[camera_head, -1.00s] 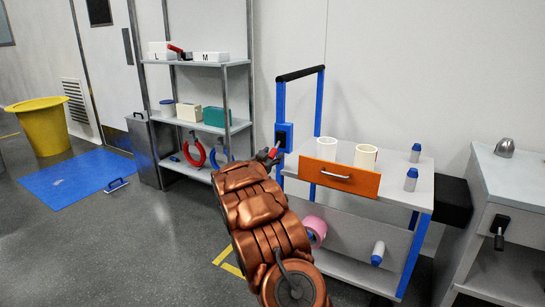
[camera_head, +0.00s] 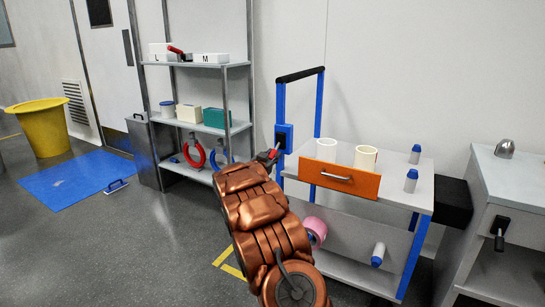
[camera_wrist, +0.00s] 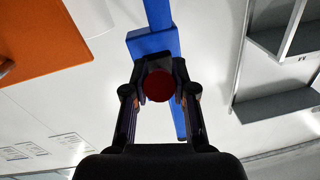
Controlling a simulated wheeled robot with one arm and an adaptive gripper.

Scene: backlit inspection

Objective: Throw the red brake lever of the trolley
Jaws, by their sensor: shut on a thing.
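The trolley (camera_head: 345,207) has blue posts, a black-topped handle, a pale top and an orange drawer front (camera_head: 339,178). A blue box (camera_head: 284,138) sits on its left post and also shows in the wrist view (camera_wrist: 152,42). The red brake lever (camera_wrist: 159,86) shows in the wrist view as a dark red round end between my fingers. My gripper (camera_wrist: 160,84) is shut on it, one finger on each side. In the head view, my copper arm hides much of the trolley's lower left, and the gripper (camera_head: 271,154) is small beside the blue box.
Two white cups (camera_head: 365,157) and small blue-capped bottles (camera_head: 411,180) stand on the trolley top. A grey shelf (camera_head: 208,129) stands behind left. A grey cabinet (camera_head: 510,190) is at the right. A blue mat (camera_head: 70,184) and a yellow bin (camera_head: 45,128) are far left.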

